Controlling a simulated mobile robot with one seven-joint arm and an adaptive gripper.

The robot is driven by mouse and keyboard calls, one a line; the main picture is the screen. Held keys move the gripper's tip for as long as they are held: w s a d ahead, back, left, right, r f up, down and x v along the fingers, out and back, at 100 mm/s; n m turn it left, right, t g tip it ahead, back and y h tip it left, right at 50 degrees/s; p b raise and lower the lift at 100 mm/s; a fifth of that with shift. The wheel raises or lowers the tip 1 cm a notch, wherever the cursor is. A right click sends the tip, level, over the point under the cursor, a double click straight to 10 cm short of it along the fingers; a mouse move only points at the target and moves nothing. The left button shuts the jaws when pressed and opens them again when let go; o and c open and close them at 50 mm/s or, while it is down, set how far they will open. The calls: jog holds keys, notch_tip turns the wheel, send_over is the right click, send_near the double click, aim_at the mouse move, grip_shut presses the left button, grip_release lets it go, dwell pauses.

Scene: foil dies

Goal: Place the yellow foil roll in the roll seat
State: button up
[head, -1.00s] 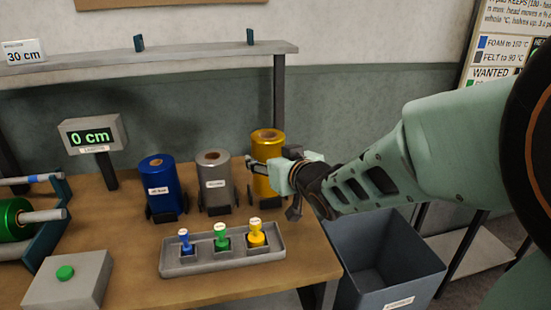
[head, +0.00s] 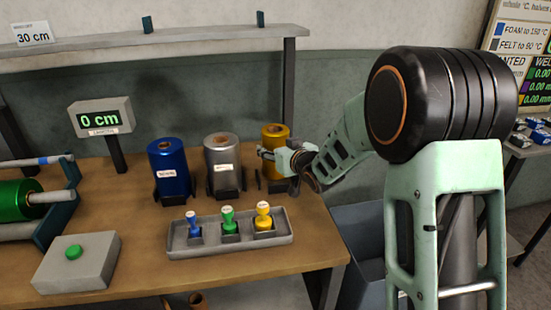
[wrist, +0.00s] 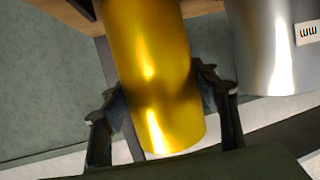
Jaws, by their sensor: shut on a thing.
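The yellow foil roll (head: 275,138) stands upright at the right end of a row on the bench, beside the silver roll. My gripper (head: 271,157) reaches it from the right and is shut on it. In the wrist view the yellow roll (wrist: 150,70) fills the middle, with one finger on each side of it. At the left edge a green roll (head: 18,203) lies on a spindle in a dark blue frame (head: 60,215), cut off by the picture edge. I cannot tell whether this is the roll seat.
A silver roll (head: 221,160) and a blue roll (head: 170,165) stand in dark holders. In front is a grey tray (head: 205,247) with blue, green and yellow stamps. A grey box with a green button (head: 73,252) and a "0 cm" display (head: 100,120) stand left. A shelf (head: 180,40) runs behind.

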jog(key=shift+w+f, duration=0.25)
jog(key=shift+f, duration=1.45)
jog(key=shift+f+b, duration=0.15)
jog(key=shift+b, duration=0.25)
jog(key=o, duration=1.6)
jog(key=shift+f, duration=0.1)
